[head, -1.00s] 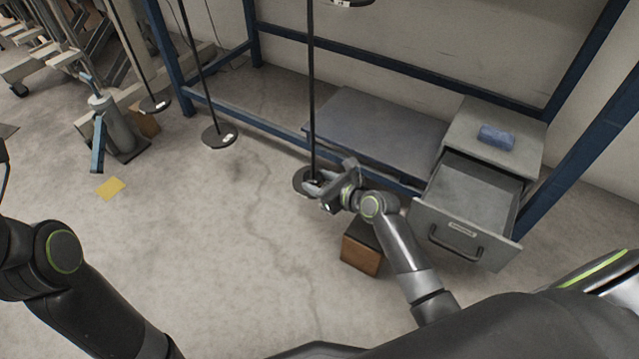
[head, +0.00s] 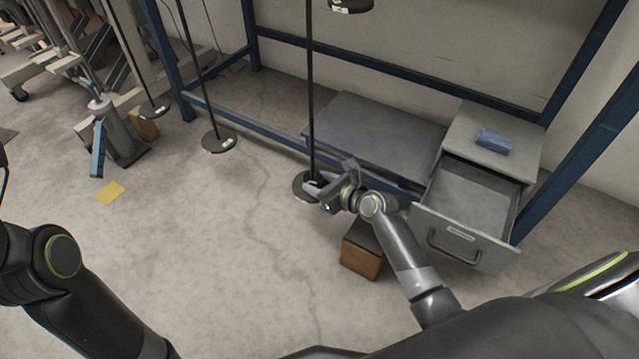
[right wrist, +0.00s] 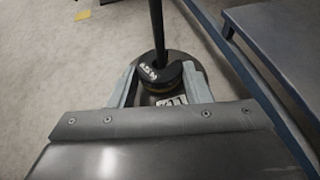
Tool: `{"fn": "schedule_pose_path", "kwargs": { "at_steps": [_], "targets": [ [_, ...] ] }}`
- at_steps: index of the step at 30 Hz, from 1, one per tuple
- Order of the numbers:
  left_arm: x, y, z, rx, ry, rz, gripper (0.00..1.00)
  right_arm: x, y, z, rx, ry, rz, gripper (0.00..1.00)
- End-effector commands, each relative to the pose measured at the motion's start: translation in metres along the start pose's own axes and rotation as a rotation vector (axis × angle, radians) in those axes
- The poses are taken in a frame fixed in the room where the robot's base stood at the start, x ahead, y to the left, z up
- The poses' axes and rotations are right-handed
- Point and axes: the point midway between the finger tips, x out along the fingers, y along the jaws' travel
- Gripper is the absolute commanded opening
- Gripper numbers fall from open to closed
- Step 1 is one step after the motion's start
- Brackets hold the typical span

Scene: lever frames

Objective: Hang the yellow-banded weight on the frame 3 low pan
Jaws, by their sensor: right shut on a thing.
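The dark weight (right wrist: 160,78), with a thin yellowish band, sits between the fingers of my right gripper (right wrist: 160,85) in the right wrist view. The right gripper (head: 317,187) is shut on it. A low round dark pan (head: 300,190) hangs on a long black rod (head: 310,90); the pan also shows in the right wrist view (right wrist: 188,62), with a pale label. The weight is over the pan, right against the rod; I cannot tell whether it rests on the pan. In the head view the fingers largely hide the weight. My left gripper is out of view.
Two other low pans (head: 219,141) (head: 154,109) hang to the left, and a higher pan (head: 351,5) at the top. A blue frame beam (head: 250,126) runs behind. An open grey drawer (head: 463,235) and a wooden block (head: 360,257) are at right.

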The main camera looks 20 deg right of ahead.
Motion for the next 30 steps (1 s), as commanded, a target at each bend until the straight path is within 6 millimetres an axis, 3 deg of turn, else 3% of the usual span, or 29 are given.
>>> {"fn": "schedule_pose_path", "kwargs": {
  "at_steps": [30],
  "targets": [
    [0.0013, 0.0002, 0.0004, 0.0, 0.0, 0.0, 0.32, 0.0042, -0.0024, -0.0049, 0.001, -0.002, -0.001, 0.18]
  ]
}}
